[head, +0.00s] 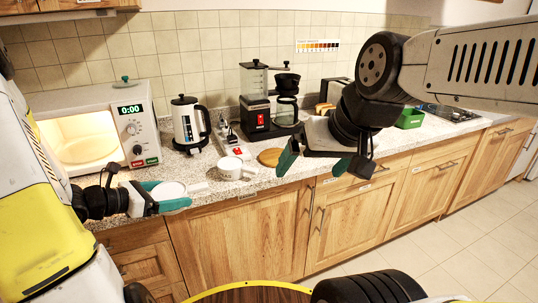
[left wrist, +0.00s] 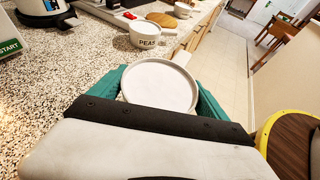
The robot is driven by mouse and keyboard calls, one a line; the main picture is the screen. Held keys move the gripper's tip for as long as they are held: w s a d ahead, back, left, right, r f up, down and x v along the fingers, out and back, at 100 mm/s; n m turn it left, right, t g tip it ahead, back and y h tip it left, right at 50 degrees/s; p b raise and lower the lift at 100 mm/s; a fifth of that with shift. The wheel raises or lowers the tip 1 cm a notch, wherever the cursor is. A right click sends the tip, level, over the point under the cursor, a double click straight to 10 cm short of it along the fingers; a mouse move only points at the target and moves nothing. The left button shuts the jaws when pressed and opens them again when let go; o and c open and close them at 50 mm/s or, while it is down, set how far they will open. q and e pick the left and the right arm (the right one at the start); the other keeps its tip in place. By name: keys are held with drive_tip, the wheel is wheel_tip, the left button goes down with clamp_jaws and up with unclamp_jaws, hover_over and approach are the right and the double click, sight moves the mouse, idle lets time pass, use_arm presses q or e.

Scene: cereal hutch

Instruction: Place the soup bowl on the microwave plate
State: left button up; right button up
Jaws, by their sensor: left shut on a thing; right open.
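A white round soup bowl (head: 171,190) is held in my left gripper (head: 178,194) near the counter's front edge, in front of the microwave. In the left wrist view the bowl (left wrist: 160,88) lies between the two green fingers, its open top facing the camera; it looks empty or pale inside. The microwave (head: 135,128) stands at the left, its cavity open to view and lit. A pale round microwave plate (head: 88,150) shows on its floor. My right gripper (head: 317,165) is open and empty, in front of the counter.
A white bowl marked PEAS (left wrist: 150,38) stands on the counter, also in the head view (head: 234,168). A kettle (head: 188,122), a coffee maker (head: 257,112) and a round wooden board (head: 270,156) are further right. Speckled counter is clear between microwave and kettle.

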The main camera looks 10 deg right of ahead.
use_arm(q)
drive_tip(key=shift+w+r, duration=0.1)
drive_tip(key=w, duration=0.5)
drive_tip(key=w+a+f, duration=0.1)
drive_tip(key=w, duration=0.4)
drive_tip(key=w+a, duration=0.1)
drive_tip(key=w, duration=0.4)
drive_tip(key=shift+w+f, duration=0.1)
drive_tip(key=shift+f, duration=0.15)
drive_tip(key=shift+w+f, duration=0.2)
drive_tip(key=shift+w, duration=0.1)
drive_tip(key=shift+s+f, duration=0.1)
drive_tip(key=shift+f, duration=1.45)
drive_tip(key=shift+f, duration=0.2)
drive_tip(key=o, duration=1.7)
drive_tip(key=shift+r, duration=0.1)
